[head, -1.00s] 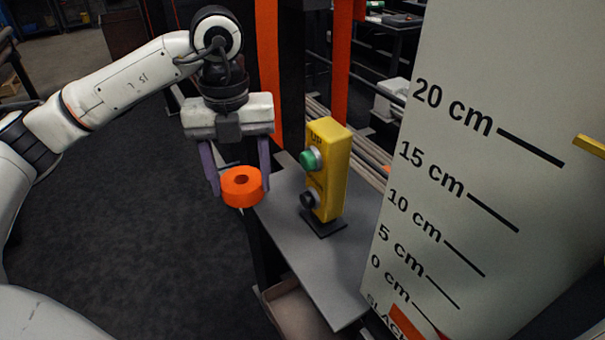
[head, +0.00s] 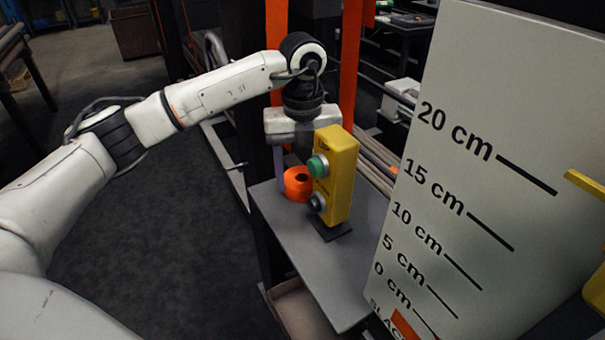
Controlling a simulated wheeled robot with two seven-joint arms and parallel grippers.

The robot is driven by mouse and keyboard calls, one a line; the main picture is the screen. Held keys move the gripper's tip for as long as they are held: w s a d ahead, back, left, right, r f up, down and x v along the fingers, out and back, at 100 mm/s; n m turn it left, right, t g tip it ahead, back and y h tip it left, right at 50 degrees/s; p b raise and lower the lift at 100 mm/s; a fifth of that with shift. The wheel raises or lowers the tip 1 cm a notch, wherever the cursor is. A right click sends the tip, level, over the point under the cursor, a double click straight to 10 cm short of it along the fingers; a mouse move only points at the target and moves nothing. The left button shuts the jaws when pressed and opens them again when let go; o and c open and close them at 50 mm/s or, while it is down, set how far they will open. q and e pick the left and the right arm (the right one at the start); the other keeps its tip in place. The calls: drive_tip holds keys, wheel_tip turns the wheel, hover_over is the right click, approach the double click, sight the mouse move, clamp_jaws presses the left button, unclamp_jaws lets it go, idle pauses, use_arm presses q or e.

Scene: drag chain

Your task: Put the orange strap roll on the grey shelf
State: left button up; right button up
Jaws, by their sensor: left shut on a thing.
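The orange strap roll (head: 297,186) is at the far left end of the grey shelf (head: 318,262), behind the yellow button box. My left gripper (head: 296,180) is shut on the roll from above. One finger shows at the roll's left side; the other is hidden behind the yellow box. My right gripper is not in view.
The yellow button box (head: 338,178), with a green and a black button, stands on the shelf close to the roll. A white panel with a centimetre scale (head: 470,160) stands at the right. The front of the shelf is clear. An open tray (head: 298,312) is below.

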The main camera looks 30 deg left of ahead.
use_arm(q)
drive_tip(key=o, duration=1.1)
drive_tip(key=shift+f, duration=0.15)
drive_tip(key=shift+o, duration=0.2)
drive_tip(key=shift+r, duration=0.5)
wheel_tip(320, 180, up, 7)
drive_tip(key=shift+f, duration=0.1)
drive_tip(key=shift+d, duration=0.15)
